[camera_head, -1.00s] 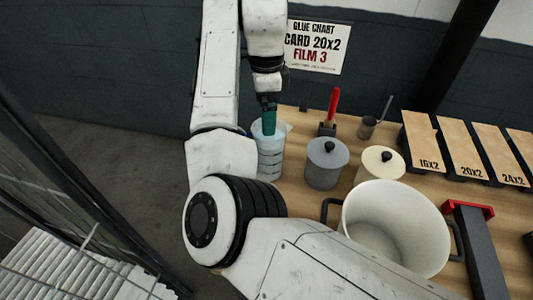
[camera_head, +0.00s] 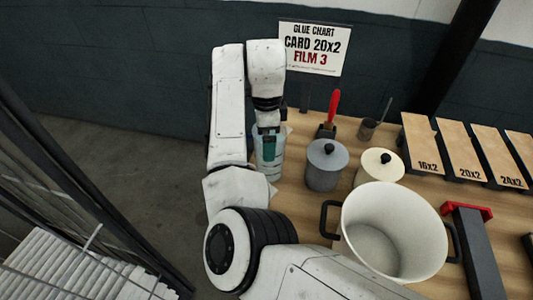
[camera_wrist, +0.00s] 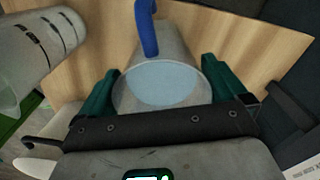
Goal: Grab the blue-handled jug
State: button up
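The blue-handled jug shows in the wrist view as a grey body (camera_wrist: 174,45) with a pale blue surface inside its round rim and a blue handle (camera_wrist: 147,30) at the far side. My gripper (camera_wrist: 158,70) is open, with one green finger on each side of the jug's rim. The right finger looks very close to the jug; I cannot tell whether it touches. In the head view my gripper (camera_head: 268,142) is over the left end of the bench, in front of a clear marked jug (camera_head: 269,169).
A clear jug with dark marks (camera_wrist: 40,45) is at the upper left in the wrist view. In the head view, a grey lidded pot (camera_head: 325,171), a cream lidded pot (camera_head: 380,165) and a large white pot (camera_head: 395,225) stand to the right. A red-handled tool (camera_head: 334,107) is behind.

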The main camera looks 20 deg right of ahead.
jog(key=shift+r, duration=0.1)
jog(key=c, duration=1.6)
